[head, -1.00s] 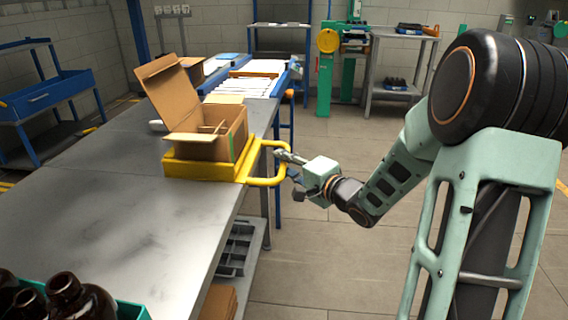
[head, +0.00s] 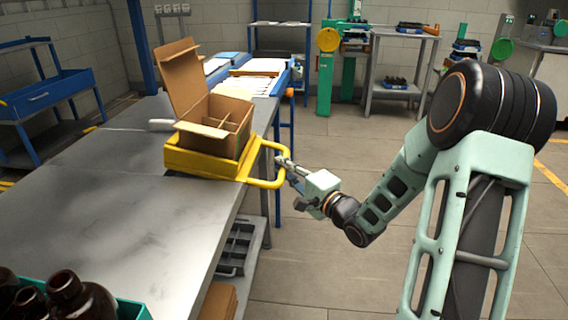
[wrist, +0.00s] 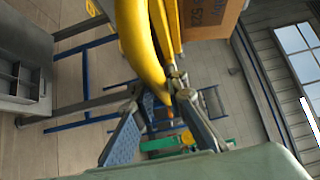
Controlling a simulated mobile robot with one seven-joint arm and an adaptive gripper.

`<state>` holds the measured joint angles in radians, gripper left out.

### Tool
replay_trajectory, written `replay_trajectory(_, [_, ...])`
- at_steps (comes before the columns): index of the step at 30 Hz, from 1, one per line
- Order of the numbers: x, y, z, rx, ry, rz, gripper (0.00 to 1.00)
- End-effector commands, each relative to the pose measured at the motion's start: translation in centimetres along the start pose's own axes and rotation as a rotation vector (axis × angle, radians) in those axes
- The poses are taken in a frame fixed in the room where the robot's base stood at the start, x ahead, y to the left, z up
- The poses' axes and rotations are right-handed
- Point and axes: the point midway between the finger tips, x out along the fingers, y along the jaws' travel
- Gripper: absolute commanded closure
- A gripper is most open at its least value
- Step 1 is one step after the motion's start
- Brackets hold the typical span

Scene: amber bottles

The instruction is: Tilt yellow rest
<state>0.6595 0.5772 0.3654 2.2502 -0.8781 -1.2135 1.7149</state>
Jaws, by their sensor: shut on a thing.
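The yellow rest (head: 210,166) sits on the grey table near its right edge, tilted, with its tubular yellow handle (head: 270,182) sticking out past the edge. An open cardboard box (head: 207,141) with inner dividers stands in the rest, leaning with it. Its tall flap points up. My gripper (head: 285,163) is shut on the handle at its outer right side. In the wrist view the handle (wrist: 140,42) runs down to between my fingertips (wrist: 160,88), and part of the box (wrist: 208,12) shows above. The box looks empty where I can see into it.
The grey table (head: 95,205) is mostly bare. Amber bottles (head: 75,297) stand in a green crate (head: 133,310) at the near left. White items (head: 258,86) lie on the far blue-framed stand. Open floor lies right of the table.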

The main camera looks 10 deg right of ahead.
Motion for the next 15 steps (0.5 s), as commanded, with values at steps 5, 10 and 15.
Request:
replay_trajectory(5, [0.05, 1.34, 0.2, 0.065, 0.0, -0.052, 1.0])
replay_trajectory(10, [0.1, 1.38, 0.27, 0.084, 0.0, -0.074, 1.0])
replay_trajectory(15, [0.09, 1.38, 0.28, 0.084, 0.0, -0.073, 1.0])
